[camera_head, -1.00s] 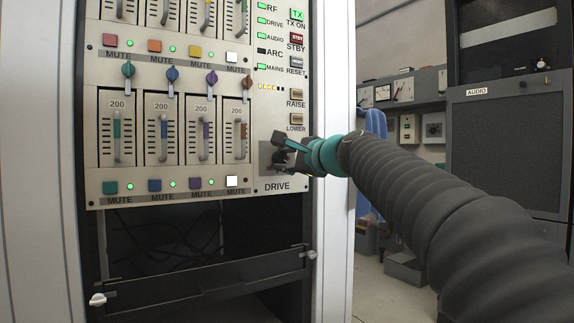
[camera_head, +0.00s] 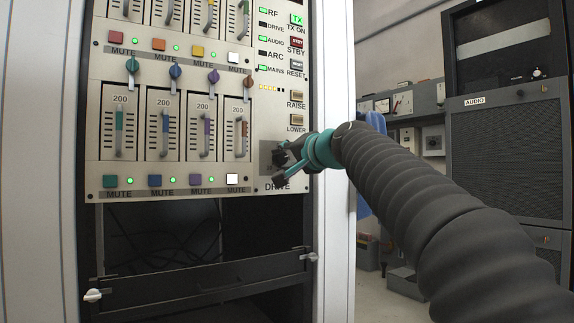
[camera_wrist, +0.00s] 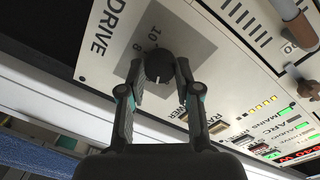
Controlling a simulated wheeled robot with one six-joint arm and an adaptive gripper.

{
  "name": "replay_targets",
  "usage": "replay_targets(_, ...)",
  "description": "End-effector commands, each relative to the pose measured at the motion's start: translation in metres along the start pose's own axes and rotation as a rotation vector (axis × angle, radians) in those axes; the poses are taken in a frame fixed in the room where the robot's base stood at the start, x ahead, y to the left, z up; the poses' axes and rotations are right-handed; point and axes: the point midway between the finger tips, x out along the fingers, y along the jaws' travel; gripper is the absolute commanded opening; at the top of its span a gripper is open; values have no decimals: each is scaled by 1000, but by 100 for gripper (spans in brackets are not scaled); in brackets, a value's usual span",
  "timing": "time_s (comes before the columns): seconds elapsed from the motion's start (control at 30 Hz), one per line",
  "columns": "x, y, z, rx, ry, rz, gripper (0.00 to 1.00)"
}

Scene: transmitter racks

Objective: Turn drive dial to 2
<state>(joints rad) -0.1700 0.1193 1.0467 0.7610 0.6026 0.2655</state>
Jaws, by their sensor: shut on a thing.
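The drive dial (camera_wrist: 158,66) is a round black knob on a grey square plate (camera_wrist: 195,40), beside the printed word DRIVE. My gripper (camera_wrist: 158,76) is shut on the dial, one finger on each side of it. A short white mark on the dial points toward the bottom of the wrist view. The numbers 10 and 8 show on the plate; other numbers are hidden or unreadable. In the head view my gripper (camera_head: 279,164) is at the lower right of the rack panel, tilted, and covers most of the dial.
RAISE and LOWER buttons (camera_head: 297,119) sit just above the dial. Several fader modules (camera_head: 160,125) with MUTE buttons are to the left. A white rack post (camera_head: 333,235) stands close on the right. Below the panel is an open dark bay (camera_head: 160,235).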

Motion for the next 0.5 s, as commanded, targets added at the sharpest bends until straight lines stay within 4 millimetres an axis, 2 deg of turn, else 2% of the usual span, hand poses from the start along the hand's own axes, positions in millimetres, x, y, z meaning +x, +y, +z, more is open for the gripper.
replay_targets(0.2, 0, 1, 2, -175, 10, 1, 0)
replay_targets(0.5, 0, 0, 1, -333, 20, 3, 0)
